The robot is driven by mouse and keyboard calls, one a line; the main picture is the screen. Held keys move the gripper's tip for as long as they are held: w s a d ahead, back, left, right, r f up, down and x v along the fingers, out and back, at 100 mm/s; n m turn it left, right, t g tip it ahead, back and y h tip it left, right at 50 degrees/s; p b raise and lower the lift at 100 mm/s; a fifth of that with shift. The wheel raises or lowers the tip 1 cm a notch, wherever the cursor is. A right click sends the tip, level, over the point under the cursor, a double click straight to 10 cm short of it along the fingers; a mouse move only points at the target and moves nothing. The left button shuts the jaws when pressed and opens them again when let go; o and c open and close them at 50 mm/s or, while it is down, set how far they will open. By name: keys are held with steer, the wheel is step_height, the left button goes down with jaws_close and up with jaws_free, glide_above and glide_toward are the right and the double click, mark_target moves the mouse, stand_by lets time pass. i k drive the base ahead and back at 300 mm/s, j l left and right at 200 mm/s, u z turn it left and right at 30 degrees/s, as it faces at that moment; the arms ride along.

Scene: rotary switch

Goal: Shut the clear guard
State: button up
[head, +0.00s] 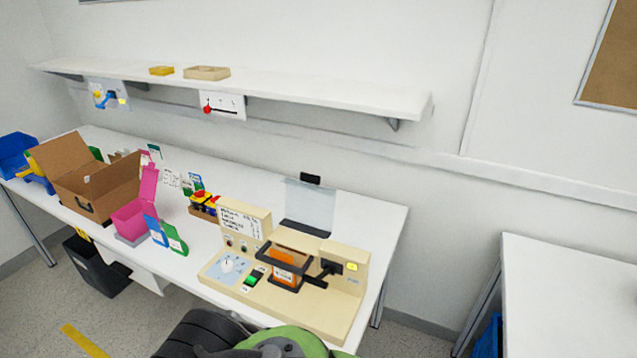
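The clear guard (312,203) is a see-through panel standing raised at the back of the beige machine (327,308). It has a dark strip (305,228) along its lower edge and a black tab (310,179) on top. The guard is open, so the machine's front is uncovered. Below it, an orange box (284,273) sits within a black frame on the machine. A white rotary knob (227,265) is on the blue panel at the machine's left. Green and black parts of my arm show at the bottom edge; my gripper itself is not visible.
The machine stands at the right end of a white table (180,235). To its left are a pink box (134,218), a cardboard box (92,190) and small coloured items. A wall shelf (330,92) hangs above. Another white table (570,290) is at right, across a floor gap.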

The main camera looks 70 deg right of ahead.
mark_target(305, 177)
steer(key=k+z, duration=0.15)
steer(key=z, duration=2.05)
steer(key=j, duration=0.95)
steer(key=z, duration=0.05)
